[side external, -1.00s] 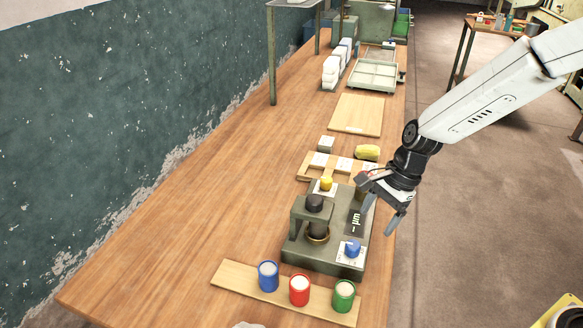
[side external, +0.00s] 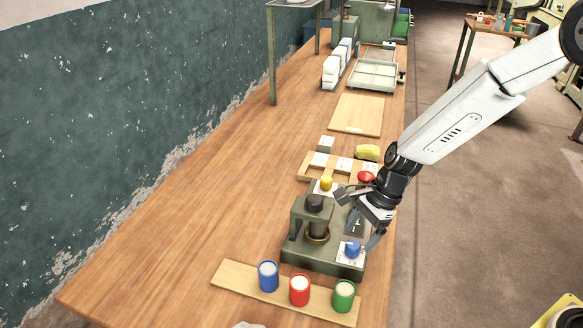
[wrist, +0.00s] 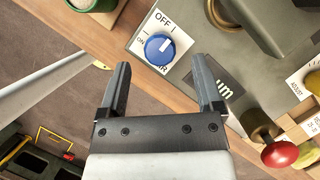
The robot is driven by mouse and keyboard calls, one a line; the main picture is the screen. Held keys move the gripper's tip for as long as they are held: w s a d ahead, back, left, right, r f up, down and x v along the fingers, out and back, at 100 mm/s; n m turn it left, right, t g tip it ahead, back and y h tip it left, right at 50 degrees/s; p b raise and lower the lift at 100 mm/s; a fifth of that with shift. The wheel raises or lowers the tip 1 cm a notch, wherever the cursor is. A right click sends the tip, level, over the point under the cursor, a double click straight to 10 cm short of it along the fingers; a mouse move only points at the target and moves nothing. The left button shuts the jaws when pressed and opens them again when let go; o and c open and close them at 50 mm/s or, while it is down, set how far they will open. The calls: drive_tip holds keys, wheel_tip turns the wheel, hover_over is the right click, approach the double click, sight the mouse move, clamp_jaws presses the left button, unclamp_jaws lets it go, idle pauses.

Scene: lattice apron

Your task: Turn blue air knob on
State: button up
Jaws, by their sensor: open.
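The blue air knob (side external: 352,249) sits on a white label plate at the near right corner of the grey-green machine (side external: 298,250). In the wrist view the blue knob (wrist: 160,48) is ahead of my fingertips, between their lines. Its white pointer mark aims up and right, and the plate reads OFF and ON. My gripper (side external: 358,226) is just above and beside the knob in the side view. In the wrist view my gripper (wrist: 163,75) is open, with nothing between its fingers.
A yellow knob (side external: 326,183) and a red knob (side external: 366,176) stand beyond the blue one. Blue (side external: 268,275), red (side external: 299,290) and green (side external: 344,295) cups stand on a board in front of the machine. The table's right edge runs close by.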

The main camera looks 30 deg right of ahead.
sight(355, 244)
drive_tip(key=shift+x, duration=1.6)
clamp_jaws()
